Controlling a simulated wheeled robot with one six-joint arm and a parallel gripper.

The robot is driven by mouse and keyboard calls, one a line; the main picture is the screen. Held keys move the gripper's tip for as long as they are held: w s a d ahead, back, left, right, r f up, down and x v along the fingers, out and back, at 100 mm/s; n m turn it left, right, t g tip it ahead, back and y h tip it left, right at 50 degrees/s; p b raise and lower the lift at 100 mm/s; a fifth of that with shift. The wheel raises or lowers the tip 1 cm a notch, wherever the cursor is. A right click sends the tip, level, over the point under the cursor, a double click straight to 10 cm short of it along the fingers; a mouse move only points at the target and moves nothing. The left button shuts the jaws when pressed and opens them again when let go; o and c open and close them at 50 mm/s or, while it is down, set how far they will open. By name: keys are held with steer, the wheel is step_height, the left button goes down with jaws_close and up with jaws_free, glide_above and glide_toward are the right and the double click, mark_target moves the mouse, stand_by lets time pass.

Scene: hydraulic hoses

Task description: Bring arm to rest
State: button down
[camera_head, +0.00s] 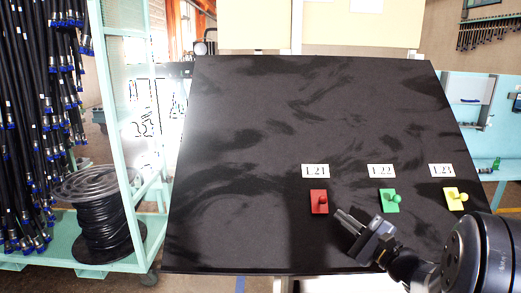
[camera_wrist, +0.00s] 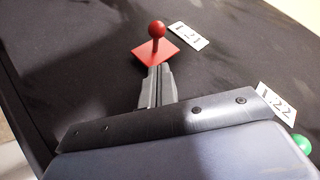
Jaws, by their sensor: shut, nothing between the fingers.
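My gripper (camera_head: 344,219) is shut and empty over the front part of the black table top (camera_head: 240,130). In the wrist view, its closed fingertips (camera_wrist: 158,72) point toward a red knob on a square red base (camera_wrist: 156,46). The red piece (camera_head: 319,201) sits below the label L21 (camera_head: 315,171), just left of and beyond my fingertips in the head view. I cannot tell whether the fingers touch it. My arm comes in from the lower right.
A green knobbed piece (camera_head: 389,200) lies below label L22 (camera_head: 381,171). A yellow one (camera_head: 455,198) lies below the label at right (camera_head: 441,170). A hose rack (camera_head: 110,100) and cable spool (camera_head: 100,220) stand at left. The table's far half is clear.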

steer(key=b+v, duration=0.1)
steer(key=v, duration=1)
steer(key=shift+w+d+r+b, duration=0.1)
steer(key=shift+w+d+b, duration=0.15)
steer(key=shift+b, duration=0.1)
